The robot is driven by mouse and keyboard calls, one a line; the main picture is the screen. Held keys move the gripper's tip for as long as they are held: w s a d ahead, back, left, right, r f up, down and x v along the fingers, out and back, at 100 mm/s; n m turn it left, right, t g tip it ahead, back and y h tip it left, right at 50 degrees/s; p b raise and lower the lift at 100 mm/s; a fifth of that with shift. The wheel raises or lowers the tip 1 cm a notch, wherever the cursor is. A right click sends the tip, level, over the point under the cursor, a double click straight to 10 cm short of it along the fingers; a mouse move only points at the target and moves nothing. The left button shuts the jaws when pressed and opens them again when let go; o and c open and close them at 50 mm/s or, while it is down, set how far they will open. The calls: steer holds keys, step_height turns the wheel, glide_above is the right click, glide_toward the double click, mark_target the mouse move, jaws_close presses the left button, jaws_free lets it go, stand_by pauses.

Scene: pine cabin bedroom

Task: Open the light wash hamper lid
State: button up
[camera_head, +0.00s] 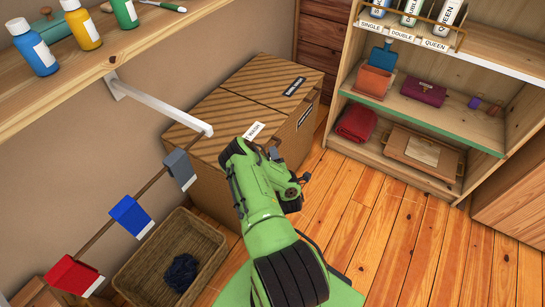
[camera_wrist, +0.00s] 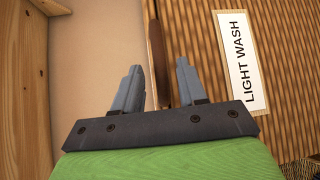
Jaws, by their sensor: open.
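The light wash hamper is a brown striped box in the head view, with its lid (camera_head: 212,125) lying flat and closed. A white label (camera_head: 254,132) sits at the lid's near right corner, partly behind my arm. In the wrist view the "LIGHT WASH" label (camera_wrist: 238,62) reads clearly on the ribbed lid (camera_wrist: 206,90). My gripper (camera_wrist: 158,68) is open, its two grey fingers apart. A dark brown edge strip (camera_wrist: 157,45) shows in the gap between them. I cannot tell if either finger touches it. In the head view my arm hides the fingertips.
A second lid panel (camera_head: 265,80) with a dark label adjoins behind. A white shelf bracket (camera_head: 160,103) and a rod with hanging coloured tags (camera_head: 131,215) are close on the left. A wicker basket (camera_head: 205,240) stands in front. Open floor (camera_head: 385,235) lies right, before a shelf unit (camera_head: 430,115).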

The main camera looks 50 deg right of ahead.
steer(key=b+x, duration=0.1)
steer(key=x, duration=0.3)
jaws_close()
